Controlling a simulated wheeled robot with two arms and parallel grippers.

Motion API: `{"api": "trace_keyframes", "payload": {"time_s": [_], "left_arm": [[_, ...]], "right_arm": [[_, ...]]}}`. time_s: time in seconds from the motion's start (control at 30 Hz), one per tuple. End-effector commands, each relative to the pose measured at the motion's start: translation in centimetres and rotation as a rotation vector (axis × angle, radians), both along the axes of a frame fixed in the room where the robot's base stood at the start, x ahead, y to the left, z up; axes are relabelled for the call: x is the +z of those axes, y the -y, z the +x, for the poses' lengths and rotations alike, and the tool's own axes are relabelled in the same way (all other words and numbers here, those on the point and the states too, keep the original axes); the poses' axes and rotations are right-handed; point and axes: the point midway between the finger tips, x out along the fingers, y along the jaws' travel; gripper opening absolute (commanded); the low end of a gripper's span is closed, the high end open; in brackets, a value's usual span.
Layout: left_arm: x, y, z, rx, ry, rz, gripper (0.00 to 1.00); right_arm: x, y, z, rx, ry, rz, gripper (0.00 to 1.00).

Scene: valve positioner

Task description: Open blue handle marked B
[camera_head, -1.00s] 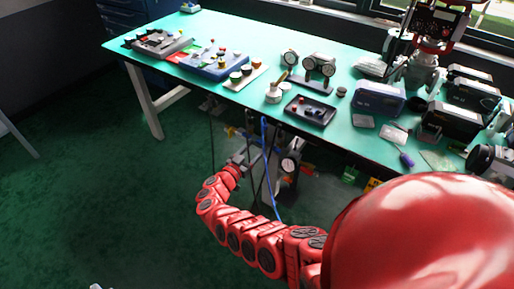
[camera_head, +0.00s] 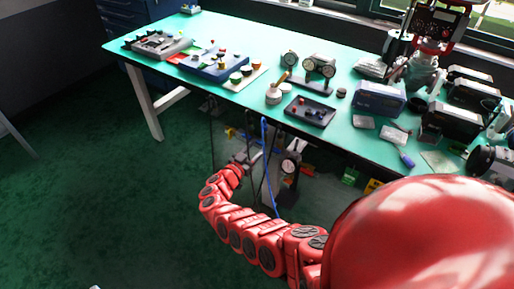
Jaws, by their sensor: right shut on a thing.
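My right arm reaches up to the valve rig under the front edge of the table. My right gripper (camera_head: 253,157) is at the rig, just left of the blue hose (camera_head: 265,150). It is shut on a small part of the rig; the fingers and that part are too small and dark to make out well. A small patch of blue shows just above the gripper. I cannot tell whether it is the blue handle, and no letter B can be read. My left gripper is not in view.
A round gauge (camera_head: 287,166) sits right of the hose. The green table (camera_head: 345,125) above carries a black tray (camera_head: 310,111), a gauge stand (camera_head: 309,84), a blue box (camera_head: 379,97) and control panels (camera_head: 214,66). The floor at left is clear.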

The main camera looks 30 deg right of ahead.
Motion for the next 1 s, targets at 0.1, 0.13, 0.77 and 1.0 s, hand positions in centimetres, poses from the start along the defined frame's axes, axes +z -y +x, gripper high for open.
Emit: {"api": "trace_keyframes", "payload": {"time_s": [0.1,0.13,0.77,1.0], "left_arm": [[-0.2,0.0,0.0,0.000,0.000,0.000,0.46],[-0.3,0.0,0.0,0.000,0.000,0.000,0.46],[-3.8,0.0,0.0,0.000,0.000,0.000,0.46],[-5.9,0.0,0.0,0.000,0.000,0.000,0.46]], "right_arm": [[0.0,0.0,0.0,0.000,0.022,0.008,0.00],[0.0,0.0,0.0,0.000,0.031,0.012,0.00],[-0.2,0.1,0.0,-0.002,0.495,0.200,0.00],[-0.4,0.1,-0.1,-0.004,0.705,0.288,0.00]]}}
